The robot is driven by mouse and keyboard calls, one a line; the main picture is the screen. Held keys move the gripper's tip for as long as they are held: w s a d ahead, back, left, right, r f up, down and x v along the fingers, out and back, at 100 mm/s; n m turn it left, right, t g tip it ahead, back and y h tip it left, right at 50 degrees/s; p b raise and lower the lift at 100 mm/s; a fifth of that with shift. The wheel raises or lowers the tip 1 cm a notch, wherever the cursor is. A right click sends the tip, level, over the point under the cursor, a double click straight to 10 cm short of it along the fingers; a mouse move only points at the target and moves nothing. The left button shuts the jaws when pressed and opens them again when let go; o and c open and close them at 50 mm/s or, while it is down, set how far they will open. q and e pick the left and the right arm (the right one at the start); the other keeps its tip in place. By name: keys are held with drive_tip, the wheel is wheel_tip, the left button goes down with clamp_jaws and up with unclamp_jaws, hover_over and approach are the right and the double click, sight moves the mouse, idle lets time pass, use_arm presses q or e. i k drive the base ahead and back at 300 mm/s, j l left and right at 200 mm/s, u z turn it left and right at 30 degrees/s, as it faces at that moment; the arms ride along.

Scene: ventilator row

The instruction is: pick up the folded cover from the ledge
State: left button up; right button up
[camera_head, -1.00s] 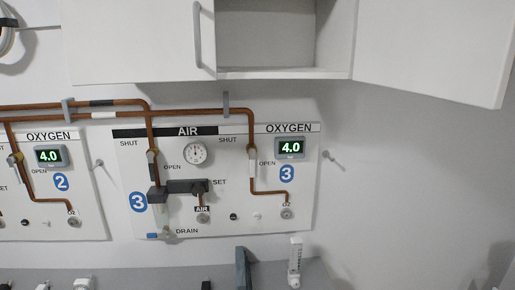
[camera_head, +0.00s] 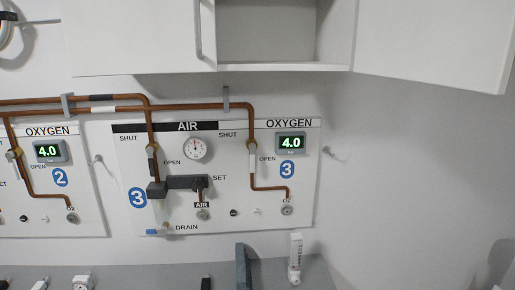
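I cannot make out a folded cover in the head view. A grey ledge (camera_head: 130,272) runs along the bottom of the picture below the wall panels, and its front part is cut off by the frame. A dark grey upright piece (camera_head: 243,267) and a white upright fitting (camera_head: 295,258) stand at its right end. Neither of my grippers shows in this view.
Panel 3 (camera_head: 262,215) on the wall carries copper pipes, a gauge (camera_head: 195,149) and a green 4.0 display (camera_head: 291,144). Above hangs an open white cupboard (camera_head: 285,35), its right door (camera_head: 435,40) swung out. The wall at right is bare.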

sight(244, 278)
drive_tip(key=l+u, duration=0.25)
drive_tip(key=l, duration=0.45)
drive_tip(key=l+u, duration=0.2)
drive_tip(key=l, duration=0.5)
drive_tip(key=k+l+u, duration=0.25)
drive_tip(key=l, duration=0.4)
drive_tip(key=i, duration=0.1)
